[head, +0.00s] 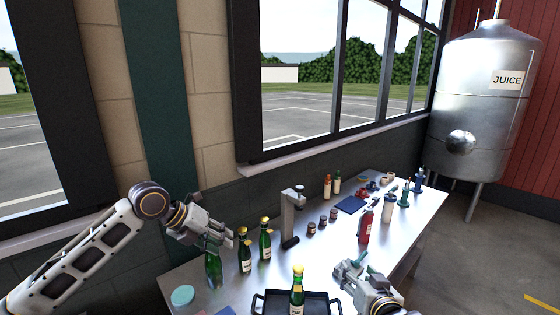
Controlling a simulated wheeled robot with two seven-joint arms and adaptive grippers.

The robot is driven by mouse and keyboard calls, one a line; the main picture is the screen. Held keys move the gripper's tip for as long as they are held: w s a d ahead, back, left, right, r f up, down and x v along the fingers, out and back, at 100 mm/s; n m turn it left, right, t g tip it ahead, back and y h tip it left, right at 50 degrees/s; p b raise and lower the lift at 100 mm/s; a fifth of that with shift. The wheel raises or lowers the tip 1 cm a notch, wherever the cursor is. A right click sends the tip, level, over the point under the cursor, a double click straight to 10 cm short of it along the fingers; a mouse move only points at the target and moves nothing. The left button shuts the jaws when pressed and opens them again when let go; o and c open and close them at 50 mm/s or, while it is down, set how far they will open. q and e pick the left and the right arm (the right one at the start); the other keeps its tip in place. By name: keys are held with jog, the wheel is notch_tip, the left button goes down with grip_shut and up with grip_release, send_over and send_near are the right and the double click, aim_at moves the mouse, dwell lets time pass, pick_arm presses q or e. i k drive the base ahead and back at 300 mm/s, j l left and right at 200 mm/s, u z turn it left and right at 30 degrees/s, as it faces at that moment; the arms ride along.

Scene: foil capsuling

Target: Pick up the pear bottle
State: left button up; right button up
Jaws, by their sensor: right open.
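Several green bottles stand on the metal table. Two with gold tops and pale labels stand left of centre, a nearer bottle (244,253) and a farther bottle (265,242). A third gold-topped bottle (297,292) stands upright at the black tray. Another green bottle (213,271) is directly below my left gripper (222,242), its top hidden by the fingers. I cannot tell whether the fingers are closed on it. Labels are too small to tell which is pear. My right gripper (350,271) is open at the table's front, right of the tray, by a small teal thing.
The black tray (258,302) lies at the front edge. A grey stand (288,221) rises mid-table, with small brown jars (311,227) beside it. A red bottle (366,228) and several small items stand right. A teal disc (182,295) lies at left.

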aim_at(296, 300)
jog(key=k+l, duration=0.25)
jog(key=k, duration=0.2)
jog(key=k+l, duration=0.2)
jog(key=k, duration=0.3)
jog(key=k+l, duration=0.25)
jog(key=k, duration=0.2)
